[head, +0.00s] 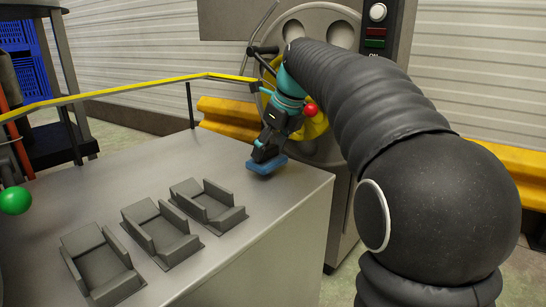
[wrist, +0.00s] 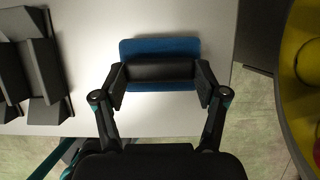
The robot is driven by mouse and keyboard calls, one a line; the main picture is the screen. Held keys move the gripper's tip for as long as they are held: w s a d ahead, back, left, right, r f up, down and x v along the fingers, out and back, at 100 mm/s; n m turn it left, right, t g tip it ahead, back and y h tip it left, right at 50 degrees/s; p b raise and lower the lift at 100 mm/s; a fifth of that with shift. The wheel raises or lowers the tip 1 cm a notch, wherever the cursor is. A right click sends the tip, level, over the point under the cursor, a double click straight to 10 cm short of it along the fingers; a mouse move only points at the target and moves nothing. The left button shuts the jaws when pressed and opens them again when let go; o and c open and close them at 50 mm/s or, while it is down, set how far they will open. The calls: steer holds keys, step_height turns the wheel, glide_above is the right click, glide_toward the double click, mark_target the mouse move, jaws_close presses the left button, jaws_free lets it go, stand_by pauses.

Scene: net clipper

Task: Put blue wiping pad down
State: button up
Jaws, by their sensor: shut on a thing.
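The blue wiping pad (head: 266,164) is a flat blue block with a dark grip bar on top. In the head view it is near the far right corner of the grey table (head: 250,226). My gripper (head: 265,150) is above it, shut on its dark bar. In the wrist view the pad (wrist: 160,47) lies flat across the picture, with my gripper's fingers (wrist: 160,84) at both ends of the bar. The pad is over the table top near its edge; I cannot tell whether it touches the surface.
Several dark grey holders stand on the table, the nearest to the pad being one holder (head: 208,205). A yellow rail (head: 120,88) runs behind the table. A machine with a round yellow opening (head: 318,122) stands right of the pad. The table's right front is clear.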

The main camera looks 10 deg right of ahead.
steer(key=shift+f, duration=0.85)
steer(key=shift+f, duration=0.2)
steer(key=o, duration=1.3)
steer(key=shift+c, duration=0.2)
steer(key=shift+r, duration=0.2)
steer(key=p+v, duration=0.3)
steer(key=v, duration=0.9)
